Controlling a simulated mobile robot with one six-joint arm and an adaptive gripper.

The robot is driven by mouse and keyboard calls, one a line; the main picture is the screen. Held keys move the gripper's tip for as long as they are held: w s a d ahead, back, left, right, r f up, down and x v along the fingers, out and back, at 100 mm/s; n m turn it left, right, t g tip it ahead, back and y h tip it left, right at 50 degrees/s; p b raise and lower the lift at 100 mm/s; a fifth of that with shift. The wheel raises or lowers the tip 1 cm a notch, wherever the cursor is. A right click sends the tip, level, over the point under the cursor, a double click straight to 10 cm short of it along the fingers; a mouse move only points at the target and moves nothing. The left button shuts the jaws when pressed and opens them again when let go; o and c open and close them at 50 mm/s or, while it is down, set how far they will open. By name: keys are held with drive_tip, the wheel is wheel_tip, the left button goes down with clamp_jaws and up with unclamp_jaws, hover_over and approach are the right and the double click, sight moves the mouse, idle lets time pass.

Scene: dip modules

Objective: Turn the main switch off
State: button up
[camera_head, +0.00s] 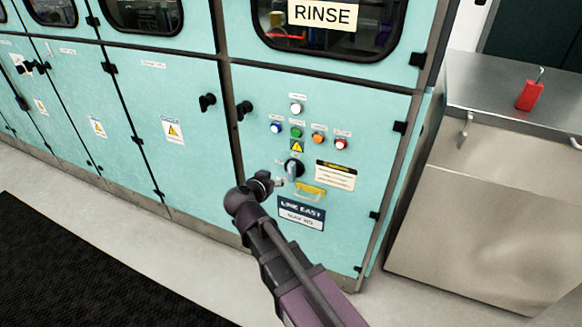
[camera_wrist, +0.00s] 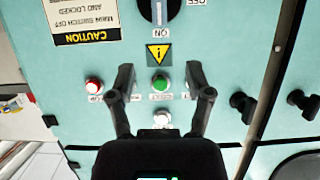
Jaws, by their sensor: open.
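The main switch (camera_head: 294,168) is a black round dial with a pale grey handle, on the teal panel below the coloured buttons. In the wrist view, which is upside down, the switch (camera_wrist: 160,10) is cut by the top edge. Its handle lines up with the ON label; the OFF label (camera_wrist: 196,2) is off to the side. My gripper (camera_head: 278,183) appears just left of the switch in the head view. In the wrist view my gripper (camera_wrist: 161,78) has its fingers spread, with nothing between them, short of the switch.
Green (camera_head: 296,133), red (camera_head: 341,144), orange, blue and white buttons sit above the switch. A yellow padlock hasp (camera_head: 310,190) is below it. Black door latches (camera_head: 244,109) stick out at left.

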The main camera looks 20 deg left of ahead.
sight(290, 167)
drive_tip(key=b+x, duration=0.4)
drive_tip(key=x, duration=0.9)
drive_tip(key=shift+w+b, duration=0.1)
drive_tip(key=shift+b, duration=0.3)
clamp_jaws()
